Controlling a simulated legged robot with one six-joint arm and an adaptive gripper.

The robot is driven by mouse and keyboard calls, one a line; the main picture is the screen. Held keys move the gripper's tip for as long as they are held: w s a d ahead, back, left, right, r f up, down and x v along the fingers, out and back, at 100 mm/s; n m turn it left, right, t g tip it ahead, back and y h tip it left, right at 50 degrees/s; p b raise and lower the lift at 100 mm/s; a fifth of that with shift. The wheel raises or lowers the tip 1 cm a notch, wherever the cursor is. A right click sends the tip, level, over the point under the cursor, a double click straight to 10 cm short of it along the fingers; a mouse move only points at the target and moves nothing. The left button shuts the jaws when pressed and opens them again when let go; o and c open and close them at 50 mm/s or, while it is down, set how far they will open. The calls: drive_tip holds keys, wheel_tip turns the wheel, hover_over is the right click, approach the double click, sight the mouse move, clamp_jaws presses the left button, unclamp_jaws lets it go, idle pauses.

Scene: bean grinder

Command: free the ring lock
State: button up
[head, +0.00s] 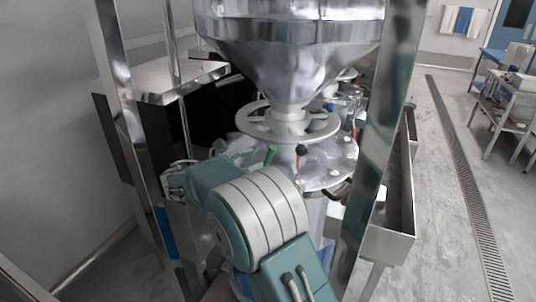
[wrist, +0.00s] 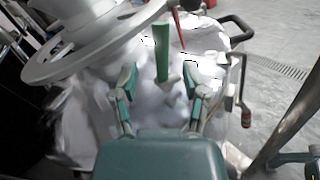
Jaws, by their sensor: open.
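A grey ring (head: 288,123) with openings sits around the narrow outlet below a shiny hopper (head: 290,45). It also fills the upper left of the wrist view (wrist: 95,47). I cannot tell which part is the ring lock. A green handle (head: 270,155) stands just below the ring, beside a red-tipped lever (head: 301,150). In the wrist view the green handle (wrist: 162,52) appears between the fingers of my gripper (wrist: 160,72), which are spread apart. No contact shows, and I cannot judge the depth. In the head view my arm partly hides this area.
Shiny metal posts (head: 385,150) flank the machine. A metal trough (head: 395,205) is at its right. In the wrist view a black handle (wrist: 238,27) and a red-knobbed crank (wrist: 246,115) stick out on the right.

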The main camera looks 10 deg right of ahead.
sight(268, 154)
drive_tip(key=x, duration=0.5)
drive_tip(key=shift+w+d, duration=0.1)
drive_tip(key=shift+d, duration=0.25)
drive_tip(key=shift+a, duration=0.1)
drive_tip(key=shift+a, duration=0.1)
drive_tip(key=shift+d, duration=0.25)
clamp_jaws()
